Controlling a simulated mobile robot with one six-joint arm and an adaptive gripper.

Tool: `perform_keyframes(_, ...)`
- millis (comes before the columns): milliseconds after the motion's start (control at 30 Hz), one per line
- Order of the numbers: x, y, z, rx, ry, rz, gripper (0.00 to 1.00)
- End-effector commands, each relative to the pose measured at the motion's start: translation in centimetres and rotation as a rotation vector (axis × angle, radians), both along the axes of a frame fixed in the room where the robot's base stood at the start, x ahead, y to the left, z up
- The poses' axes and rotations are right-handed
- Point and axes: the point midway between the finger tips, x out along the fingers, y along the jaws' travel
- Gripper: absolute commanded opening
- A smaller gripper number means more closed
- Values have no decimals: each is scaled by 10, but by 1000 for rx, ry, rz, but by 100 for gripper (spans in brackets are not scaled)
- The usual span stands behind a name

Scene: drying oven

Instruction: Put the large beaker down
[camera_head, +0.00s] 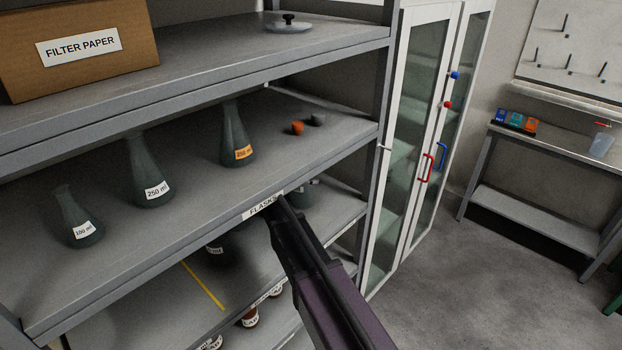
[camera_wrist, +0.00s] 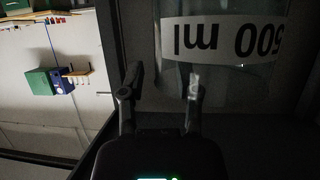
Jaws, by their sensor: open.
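The large beaker (camera_wrist: 225,68) is clear glass with a white label reading 500 ml, upside down in the wrist view. It fills the upper right there. My gripper (camera_wrist: 161,78) is open. I cannot tell whether the right finger touches the glass or what the beaker's base rests on. In the head view my arm reaches under the FLASKS shelf, and the fingertips are hidden. Dark labelled glassware (camera_head: 215,249) shows partly on the lower shelf beside my arm.
The shelf edge is close over my arm. A yellow strip (camera_head: 204,286) marks the lower shelf. Small labelled bottles (camera_head: 250,317) stand below it. A glass-door cabinet (camera_head: 420,130) is at the right.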

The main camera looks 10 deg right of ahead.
Motion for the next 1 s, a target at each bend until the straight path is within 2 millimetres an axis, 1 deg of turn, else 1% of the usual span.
perform_keyframes(67,0,0,3,0,0,0,43)
perform_keyframes(167,-4,7,7,0,-1,2,43)
perform_keyframes(633,-31,52,29,0,0,3,43)
perform_keyframes(800,-35,59,31,0,0,0,43)
perform_keyframes(1000,-36,60,31,0,0,0,43)
